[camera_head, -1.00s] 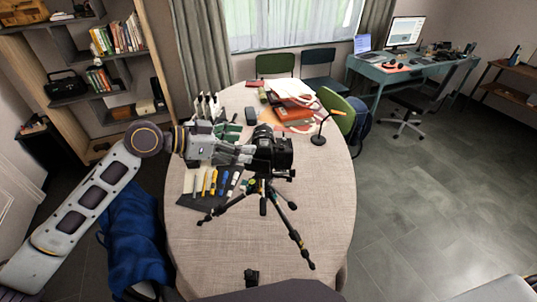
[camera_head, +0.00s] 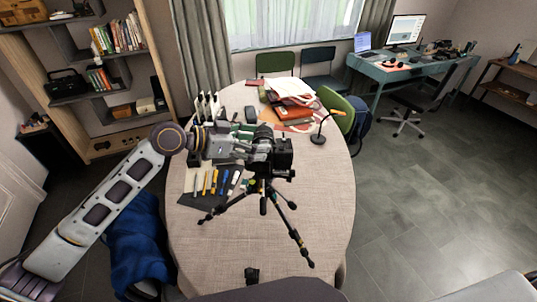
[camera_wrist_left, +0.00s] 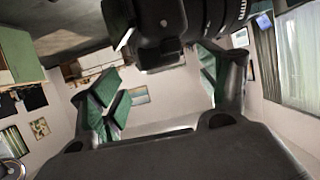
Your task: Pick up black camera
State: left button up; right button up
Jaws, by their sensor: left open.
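The black camera (camera_head: 280,155) sits on top of a black tripod (camera_head: 264,197) that stands on the oval table (camera_head: 210,260). My left gripper (camera_head: 258,146) comes in from the left at the camera's height, with its fingertips at the camera's left side. In the left wrist view the camera (camera_wrist_left: 165,30) is large at the top, with its ribbed lens to the right. The gripper's green-padded fingers (camera_wrist_left: 160,95) are spread apart, with a gap between them. I cannot tell whether either finger touches the camera. My right gripper is not in view.
A dark mat with several pens and tools (camera_head: 212,183) lies left of the tripod. Books and papers (camera_head: 290,95) and a black microphone stand (camera_head: 318,138) are behind it. A small black object (camera_head: 252,275) lies near the front edge. The table's right side is clear.

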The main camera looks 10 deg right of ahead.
pick_arm(q)
jog(key=shift+x, duration=0.85)
jog(key=shift+w+d, duration=0.1)
jog(key=shift+d, duration=0.15)
jog(key=shift+f, duration=0.1)
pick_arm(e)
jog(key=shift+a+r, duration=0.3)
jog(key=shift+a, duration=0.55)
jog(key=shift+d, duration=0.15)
pick_arm(q)
jog(key=shift+c, duration=0.9)
jog(key=c, duration=0.7)
jog(key=shift+f, duration=0.1)
grip_shut()
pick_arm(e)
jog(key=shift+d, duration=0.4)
